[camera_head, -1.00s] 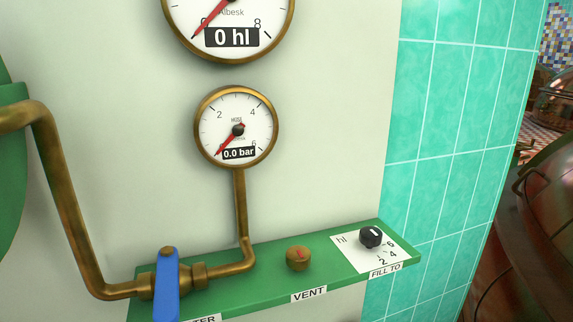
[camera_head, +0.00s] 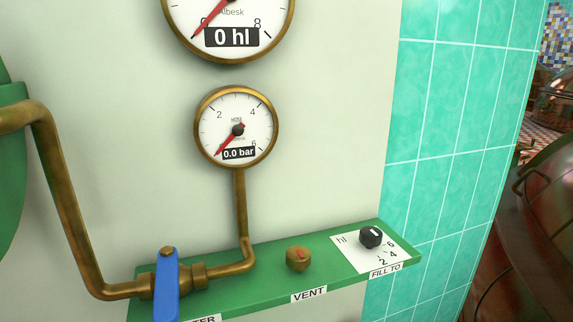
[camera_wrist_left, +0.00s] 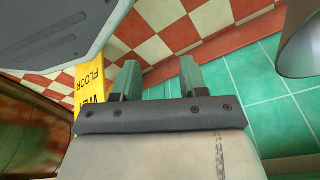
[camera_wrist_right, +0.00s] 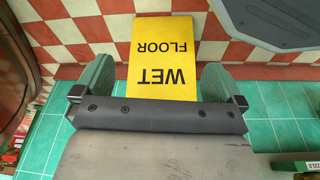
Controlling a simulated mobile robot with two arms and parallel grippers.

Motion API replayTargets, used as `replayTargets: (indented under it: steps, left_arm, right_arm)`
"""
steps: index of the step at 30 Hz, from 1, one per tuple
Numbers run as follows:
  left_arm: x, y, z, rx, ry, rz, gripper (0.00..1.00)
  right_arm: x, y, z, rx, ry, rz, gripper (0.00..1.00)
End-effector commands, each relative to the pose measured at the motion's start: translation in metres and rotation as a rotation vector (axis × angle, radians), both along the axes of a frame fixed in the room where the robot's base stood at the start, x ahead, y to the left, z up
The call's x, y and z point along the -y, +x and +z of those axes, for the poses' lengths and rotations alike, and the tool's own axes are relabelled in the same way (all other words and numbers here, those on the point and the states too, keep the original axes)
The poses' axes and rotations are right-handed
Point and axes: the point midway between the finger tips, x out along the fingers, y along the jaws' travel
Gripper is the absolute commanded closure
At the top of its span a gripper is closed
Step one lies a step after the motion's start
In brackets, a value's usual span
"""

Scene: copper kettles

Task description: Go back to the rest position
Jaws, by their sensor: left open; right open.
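My left gripper (camera_wrist_left: 160,78) shows in the left wrist view with its two green fingers apart and nothing between them. My right gripper (camera_wrist_right: 156,82) shows in the right wrist view, its fingers wide apart. A yellow wet floor sign (camera_wrist_right: 163,45) stands beyond the right fingers, and I cannot see it being touched. Part of the sign (camera_wrist_left: 92,80) also shows behind the left gripper. Neither gripper shows in the head view.
In the head view, a green shelf (camera_head: 235,294) carries a blue lever (camera_head: 166,285), a brass vent knob (camera_head: 298,258) and a black dial (camera_head: 370,237). A pressure gauge (camera_head: 237,127) reads 0.0 bar; the gauge above (camera_head: 232,20) reads 0 hl. Copper kettle (camera_head: 535,240) at right.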

Motion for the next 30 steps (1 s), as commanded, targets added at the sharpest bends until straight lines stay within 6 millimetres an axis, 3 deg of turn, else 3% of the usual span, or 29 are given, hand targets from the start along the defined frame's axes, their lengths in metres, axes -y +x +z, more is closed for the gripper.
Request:
replayTargets:
  steps: [3, 5, 6, 11, 21, 25, 30]
  left_arm:
    - [0.000, 0.000, 0.000, 0.000, 0.000, 0.000, 0.57]
    - [0.000, -0.002, 0.003, -0.004, 0.001, 0.000, 0.57]
    - [-0.002, -0.010, 0.009, -0.013, 0.002, -0.002, 0.57]
    - [-0.006, -0.038, 0.012, -0.033, 0.004, -0.006, 0.57]
    - [-0.021, -0.113, 0.032, -0.075, 0.012, -0.017, 0.57]
    - [-0.025, -0.131, 0.036, -0.083, 0.013, -0.019, 0.57]
    - [-0.026, -0.137, 0.036, -0.084, 0.013, -0.021, 0.57]
  right_arm:
    - [0.003, -0.017, -0.033, -0.020, -0.003, 0.004, 0.00]
    - [0.004, -0.026, -0.040, -0.028, -0.004, 0.006, 0.00]
    - [0.005, -0.032, -0.031, -0.032, -0.004, 0.007, 0.00]
    - [0.009, -0.059, -0.028, -0.052, -0.007, 0.011, 0.00]
    - [0.024, -0.135, -0.007, -0.098, -0.014, 0.022, 0.00]
    - [0.028, -0.153, -0.004, -0.105, -0.016, 0.024, 0.00]
    - [0.029, -0.159, -0.004, -0.106, -0.016, 0.025, 0.00]
